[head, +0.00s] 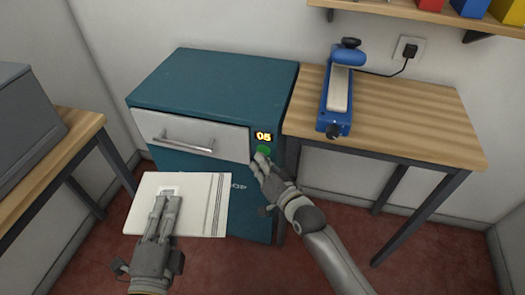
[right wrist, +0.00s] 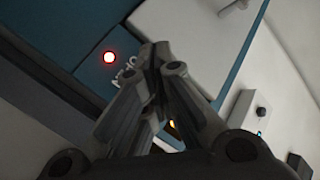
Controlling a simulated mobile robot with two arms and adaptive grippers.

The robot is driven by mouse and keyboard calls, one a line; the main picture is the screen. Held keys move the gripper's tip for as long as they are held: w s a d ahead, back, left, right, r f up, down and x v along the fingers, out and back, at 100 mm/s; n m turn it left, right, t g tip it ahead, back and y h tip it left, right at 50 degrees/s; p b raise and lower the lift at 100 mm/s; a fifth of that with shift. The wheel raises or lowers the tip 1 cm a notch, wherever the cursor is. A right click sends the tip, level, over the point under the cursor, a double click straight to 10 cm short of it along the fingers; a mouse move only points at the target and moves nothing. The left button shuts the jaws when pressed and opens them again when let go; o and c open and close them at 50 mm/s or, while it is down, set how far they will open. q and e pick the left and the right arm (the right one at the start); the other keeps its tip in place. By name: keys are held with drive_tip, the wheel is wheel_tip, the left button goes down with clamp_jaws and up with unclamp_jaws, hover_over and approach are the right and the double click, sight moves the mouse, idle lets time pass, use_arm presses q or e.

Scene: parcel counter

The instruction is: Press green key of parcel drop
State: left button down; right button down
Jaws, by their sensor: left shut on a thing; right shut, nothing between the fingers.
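The parcel drop (head: 225,82) is a teal cabinet with a pale drawer front (head: 190,132) and a bar handle. Its display reads 05, and the green key (head: 264,150) sits just below it. My right gripper (head: 260,158) is shut and empty, its tips right at the key's lower edge; I cannot tell whether they touch it. In the right wrist view the shut fingers (right wrist: 158,55) hide the key.
A wooden table (head: 420,115) on the right carries a blue sealer (head: 338,95), plugged into a wall socket (head: 408,48). A grey box stands on another table at the left (head: 85,135). A red light (right wrist: 109,57) glows on the teal surface in the right wrist view.

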drive_tip(key=shift+w+d, duration=0.1)
drive_tip(key=shift+w, duration=0.35)
idle(0.3)
use_arm(q)
drive_tip(key=shift+r, duration=0.15)
drive_tip(key=shift+r+p, duration=0.4)
drive_tip(key=shift+p, duration=0.15)
use_arm(e)
drive_tip(key=shift+s, duration=0.55)
